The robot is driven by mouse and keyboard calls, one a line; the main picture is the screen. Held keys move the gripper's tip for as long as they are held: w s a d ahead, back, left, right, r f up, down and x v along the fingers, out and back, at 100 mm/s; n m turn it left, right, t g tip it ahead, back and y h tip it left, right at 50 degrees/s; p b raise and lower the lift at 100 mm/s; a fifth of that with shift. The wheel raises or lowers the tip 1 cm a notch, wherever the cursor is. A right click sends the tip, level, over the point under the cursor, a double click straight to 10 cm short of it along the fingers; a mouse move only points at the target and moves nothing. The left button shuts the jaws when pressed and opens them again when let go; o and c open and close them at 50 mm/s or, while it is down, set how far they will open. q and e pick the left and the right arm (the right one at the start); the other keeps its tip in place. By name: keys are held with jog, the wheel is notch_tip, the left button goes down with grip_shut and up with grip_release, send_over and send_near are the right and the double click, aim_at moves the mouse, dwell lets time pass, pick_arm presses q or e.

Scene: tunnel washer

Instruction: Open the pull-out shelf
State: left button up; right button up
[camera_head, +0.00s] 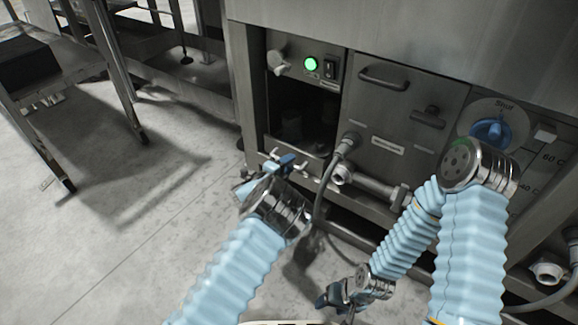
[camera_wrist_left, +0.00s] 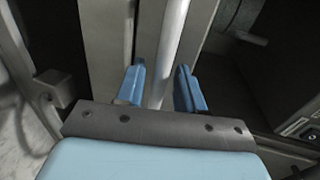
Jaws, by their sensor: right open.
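The pull-out shelf appears to be the pale metal front (camera_head: 297,154) at the bottom of the dark open compartment, left of the hose; my left gripper partly hides it. My left gripper (camera_head: 279,164) is at this front. In the left wrist view its two blue fingers (camera_wrist_left: 158,88) are apart, with a round metal bar (camera_wrist_left: 168,50) running between them, seemingly the shelf's handle. Gaps show beside the bar, so the fingers are not closed on it. My right gripper (camera_head: 338,298) is open and empty, low in front of the machine.
Above the compartment are a green lit button (camera_head: 310,64) and a switch. To the right are a panel with a handle (camera_head: 384,77), a blue dial (camera_head: 491,131) and a hose (camera_head: 324,190) hanging close to my left gripper. A metal table (camera_head: 62,62) stands left. Floor between is clear.

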pick_arm(q)
jog(key=shift+w+d, duration=0.25)
jog(key=shift+w, duration=0.1)
jog(key=shift+c, duration=0.5)
grip_shut()
jog(key=shift+s+a+f, duration=0.1)
